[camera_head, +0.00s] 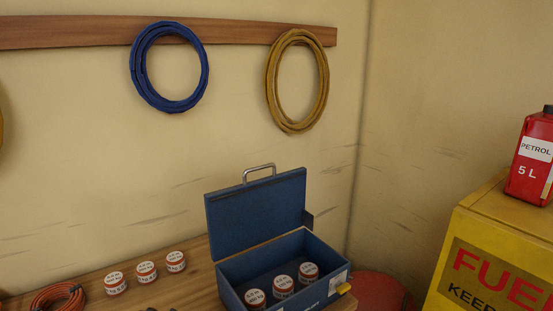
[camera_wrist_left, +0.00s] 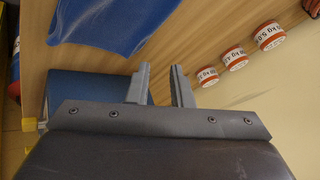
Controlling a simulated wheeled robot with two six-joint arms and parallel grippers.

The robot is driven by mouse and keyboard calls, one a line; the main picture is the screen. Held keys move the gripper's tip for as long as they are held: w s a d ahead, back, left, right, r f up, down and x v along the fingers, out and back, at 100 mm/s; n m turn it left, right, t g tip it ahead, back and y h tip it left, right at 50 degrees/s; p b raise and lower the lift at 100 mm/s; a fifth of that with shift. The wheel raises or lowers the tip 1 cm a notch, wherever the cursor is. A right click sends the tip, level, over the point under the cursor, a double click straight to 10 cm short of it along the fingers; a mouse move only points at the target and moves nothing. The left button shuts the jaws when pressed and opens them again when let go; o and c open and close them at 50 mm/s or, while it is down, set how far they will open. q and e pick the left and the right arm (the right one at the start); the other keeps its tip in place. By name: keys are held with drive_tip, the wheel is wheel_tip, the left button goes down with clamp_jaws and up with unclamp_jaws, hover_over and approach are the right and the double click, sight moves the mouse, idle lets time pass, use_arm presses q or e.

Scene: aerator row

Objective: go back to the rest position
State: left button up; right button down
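My right gripper is in neither view. In the head view the blue metal box (camera_head: 232,293) stands on the wooden bench with its lid (camera_head: 256,215) open. Three white tins with red bands (camera_head: 283,286) sit inside it.
Three similar tins (camera_head: 147,271) stand in a row left of the box, near an orange coil (camera_head: 58,298). A blue sheet-like thing (camera_wrist_left: 112,22) lies on the bench. A yellow fuel cabinet (camera_head: 500,230) with a red petrol can (camera_head: 530,170) is at right. Hoses hang on the wall.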

use_arm(q)
drive_tip(key=s+a+f+n, duration=0.1)
drive_tip(key=s+f, duration=0.1)
drive_tip(key=s, duration=0.3)
drive_tip(key=s+a+f+n+g, duration=0.1)
drive_tip(key=s+a+f, duration=0.1)
drive_tip(key=s, duration=0.3)
drive_tip(key=s+a+f+n+g, duration=0.1)
drive_tip(key=s+a+f, duration=0.1)
drive_tip(key=s, duration=0.3)
drive_tip(key=shift+s+a+f, duration=0.1)
drive_tip(key=shift+s+f, duration=0.2)
drive_tip(key=shift+f, duration=0.25)
drive_tip(key=s+a+n+g, duration=0.1)
drive_tip(key=s+a+n, duration=0.1)
drive_tip(key=s, duration=1.3)
wheel_tip(320, 180, down, 26)
drive_tip(key=a+g+b, duration=0.1)
drive_tip(key=a+g, duration=0.1)
drive_tip(key=s+d+f+g+b, duration=0.1)
drive_tip(key=s+d+f, duration=0.1)
drive_tip(key=s+f, duration=1.3)
wheel_tip(320, 180, down, 3)
drive_tip(key=shift+r+n+h+b, duration=0.1)
drive_tip(key=shift+n+h+b, duration=0.2)
drive_tip(key=shift+s, duration=0.1)
